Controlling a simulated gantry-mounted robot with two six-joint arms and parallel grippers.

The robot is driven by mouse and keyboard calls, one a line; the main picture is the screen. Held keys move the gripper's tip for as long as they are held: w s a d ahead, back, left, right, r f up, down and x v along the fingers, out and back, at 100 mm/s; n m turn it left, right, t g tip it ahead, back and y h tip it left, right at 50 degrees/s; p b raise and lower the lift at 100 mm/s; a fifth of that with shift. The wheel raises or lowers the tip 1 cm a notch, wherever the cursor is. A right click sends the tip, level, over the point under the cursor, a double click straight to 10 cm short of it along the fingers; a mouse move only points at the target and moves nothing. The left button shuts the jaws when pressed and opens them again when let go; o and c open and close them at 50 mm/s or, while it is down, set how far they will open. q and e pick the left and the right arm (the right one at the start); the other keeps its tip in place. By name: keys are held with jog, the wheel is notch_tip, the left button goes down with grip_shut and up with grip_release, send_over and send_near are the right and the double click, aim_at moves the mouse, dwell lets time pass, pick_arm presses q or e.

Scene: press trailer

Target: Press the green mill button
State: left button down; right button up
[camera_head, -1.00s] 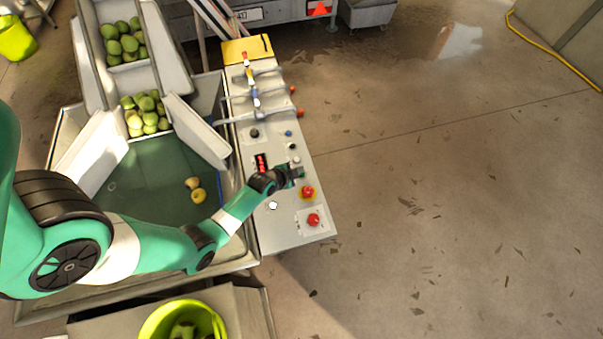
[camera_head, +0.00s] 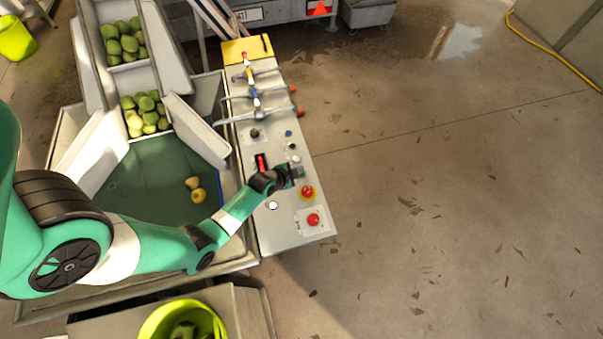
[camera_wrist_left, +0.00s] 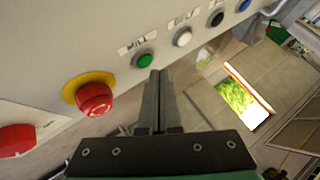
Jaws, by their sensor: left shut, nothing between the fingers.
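The green mill button (camera_wrist_left: 144,61) sits under a "MILL" label on the grey control panel (camera_head: 290,232). My left gripper (camera_head: 297,172) is shut and empty, over the right part of the panel. In the left wrist view its fingertips (camera_wrist_left: 158,76) end right beside the green button, just below and to its right. I cannot tell whether they touch it. In the head view the gripper largely hides the button.
A red mushroom button (camera_wrist_left: 95,97) on a yellow collar and another red button (camera_head: 313,220) are close by. Lever handles (camera_head: 262,96) cross the panel farther back. Open floor lies right.

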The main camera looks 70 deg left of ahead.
pick_arm(q)
jog(key=shift+f+b, duration=0.35)
jog(key=shift+f, duration=0.05)
jog(key=shift+f+b, duration=0.35)
jog(key=shift+f, duration=0.05)
dwell(0.4)
jog(key=shift+r, duration=0.15)
jog(key=shift+r+p, duration=0.65)
jog(key=shift+p, duration=0.15)
notch_tip(320, 180, up, 5)
jog(key=p, duration=0.4)
jog(key=shift+p, duration=0.35)
dwell(0.5)
